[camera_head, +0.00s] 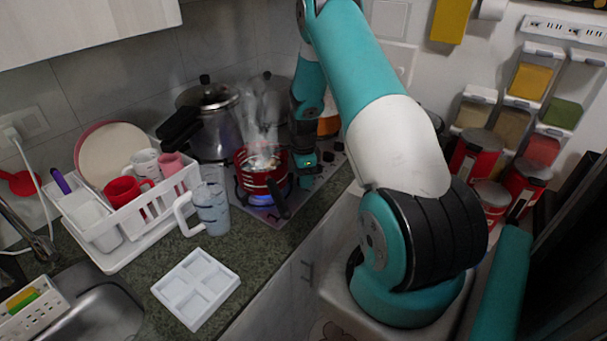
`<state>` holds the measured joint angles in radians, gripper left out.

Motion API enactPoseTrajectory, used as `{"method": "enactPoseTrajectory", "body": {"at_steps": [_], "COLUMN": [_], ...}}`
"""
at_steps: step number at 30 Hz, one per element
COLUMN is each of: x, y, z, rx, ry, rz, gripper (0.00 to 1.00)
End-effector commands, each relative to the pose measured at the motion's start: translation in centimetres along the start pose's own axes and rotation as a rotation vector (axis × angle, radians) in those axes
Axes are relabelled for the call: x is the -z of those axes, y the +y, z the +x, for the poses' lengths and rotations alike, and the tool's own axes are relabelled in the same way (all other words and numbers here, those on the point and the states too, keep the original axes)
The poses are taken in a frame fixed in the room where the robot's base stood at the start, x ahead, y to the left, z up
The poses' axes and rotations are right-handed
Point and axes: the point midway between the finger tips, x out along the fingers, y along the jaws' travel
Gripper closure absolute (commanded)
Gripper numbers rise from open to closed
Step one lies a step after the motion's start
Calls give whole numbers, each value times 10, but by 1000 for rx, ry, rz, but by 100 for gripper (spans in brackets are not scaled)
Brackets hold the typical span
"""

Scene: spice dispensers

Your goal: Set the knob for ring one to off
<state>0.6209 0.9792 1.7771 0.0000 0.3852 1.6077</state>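The stove (252,213) stands on the counter at the back, in the middle of the picture. A blue flame burns under a small red pot (262,178) on its front burner, and steam rises from the pot. Small dark knobs (328,157) show at the stove's right edge. They are too small to tell which belongs to ring one or how each is turned. My gripper (308,172) is low at the stove's right side, close to the knobs, just right of the red pot. Its fingers are too small and dark to tell open from shut, or whether they touch a knob.
The red pot's dark handle (279,200) points toward the front right. A pressure cooker (210,118) stands behind it. A measuring jug (210,208), a white dish rack (135,225) and a white divided tray (196,288) fill the counter to the left.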

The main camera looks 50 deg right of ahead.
Motion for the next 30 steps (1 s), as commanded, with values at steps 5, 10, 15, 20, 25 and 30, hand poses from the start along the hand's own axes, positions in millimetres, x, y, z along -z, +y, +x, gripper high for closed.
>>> {"method": "enactPoseTrajectory", "body": {"at_steps": [5,10,15,20,25,30], "x": [0,0,0,0,0,0], "y": [0,0,-1,0,0,0], "z": [0,2,1,0,-1,-1], "rx": [0,0,3,2,2,1], "ry": [0,0,0,0,0,0], "rz": [0,-45,-196,-253,-252,-251], "gripper": [84,83,83,83,83,34]}}
